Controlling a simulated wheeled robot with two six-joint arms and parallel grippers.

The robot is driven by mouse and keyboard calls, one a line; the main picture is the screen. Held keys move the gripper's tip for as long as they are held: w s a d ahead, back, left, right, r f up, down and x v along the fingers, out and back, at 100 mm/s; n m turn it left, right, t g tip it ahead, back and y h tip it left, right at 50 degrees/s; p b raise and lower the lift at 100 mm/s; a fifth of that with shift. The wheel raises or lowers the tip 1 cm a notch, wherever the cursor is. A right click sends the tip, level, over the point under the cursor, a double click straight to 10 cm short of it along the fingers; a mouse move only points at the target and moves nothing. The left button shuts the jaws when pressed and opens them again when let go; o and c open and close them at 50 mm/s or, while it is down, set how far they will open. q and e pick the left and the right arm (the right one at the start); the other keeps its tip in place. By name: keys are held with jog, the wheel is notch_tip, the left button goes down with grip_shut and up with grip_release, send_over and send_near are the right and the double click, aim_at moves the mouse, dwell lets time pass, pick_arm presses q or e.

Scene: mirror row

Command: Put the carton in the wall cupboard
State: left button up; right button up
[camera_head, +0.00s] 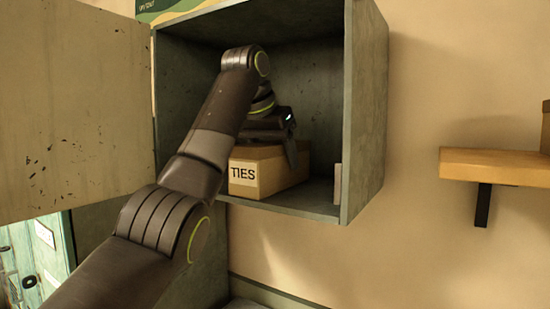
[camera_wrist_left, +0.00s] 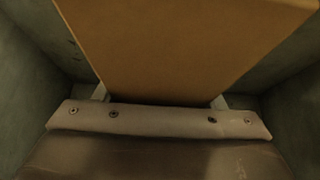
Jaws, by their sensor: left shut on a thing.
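The carton (camera_head: 262,177), a tan box with a white label reading "TIES", is inside the open wall cupboard (camera_head: 364,115), at the cupboard floor. I cannot tell whether its base fully rests there. My left gripper (camera_head: 291,150) reaches into the cupboard and is shut on the carton from above; its fingers are partly hidden. In the left wrist view the carton (camera_wrist_left: 185,45) fills the upper middle, between the fingertips of my left gripper (camera_wrist_left: 160,100). My right gripper is not in view.
The cupboard door (camera_head: 75,105) stands wide open at the left. A small pale object (camera_head: 338,184) stands at the cupboard's right front edge. A wooden shelf (camera_head: 495,166) on a black bracket is on the wall at right. Some cupboard floor right of the carton is free.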

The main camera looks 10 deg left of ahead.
pick_arm(q)
jog(key=o, duration=0.8)
jog(key=shift+f, duration=0.1)
jog(key=o, duration=0.3)
jog(key=shift+w, duration=0.15)
jog(key=shift+o, duration=0.2)
jog(key=shift+d, duration=0.1)
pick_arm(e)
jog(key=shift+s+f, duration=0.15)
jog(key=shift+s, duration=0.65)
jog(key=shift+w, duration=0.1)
pick_arm(q)
jog(key=shift+r, duration=0.25)
jog(key=shift+s+r, duration=0.25)
jog(key=shift+r, duration=0.05)
jog(key=v, duration=0.6)
jog(key=shift+s+a+r+b, duration=0.15)
jog(key=shift+a+r+b, duration=0.1)
jog(key=shift+b, duration=0.05)
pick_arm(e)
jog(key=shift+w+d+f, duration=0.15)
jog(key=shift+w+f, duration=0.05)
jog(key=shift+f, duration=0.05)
